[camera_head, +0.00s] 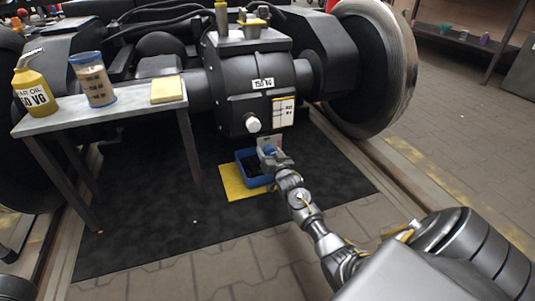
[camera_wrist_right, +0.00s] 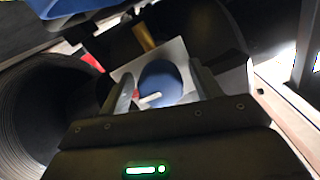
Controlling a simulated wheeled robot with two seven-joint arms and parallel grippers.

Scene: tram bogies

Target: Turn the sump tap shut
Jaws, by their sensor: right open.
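The sump tap, a round blue knob with a white pointer (camera_wrist_right: 160,80), shows in the right wrist view in front of a pale plate (camera_wrist_right: 180,58) with a red mark. My right gripper (camera_wrist_right: 166,90) is open, with one finger on each side of the knob. I cannot tell whether the fingers touch it. In the head view my right gripper (camera_head: 272,156) is below the dark gear housing (camera_head: 250,90) and covers most of the tap. My left gripper is not in view.
A blue tray (camera_head: 241,157) stands on a yellow mat (camera_head: 234,190) below the housing, close to my gripper. A bench (camera_head: 135,119) at the left holds a yellow oil can (camera_head: 35,92), a blue-lidded jar (camera_head: 95,82) and a yellow pad (camera_head: 166,89). A large wheel (camera_head: 398,70) stands at the right.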

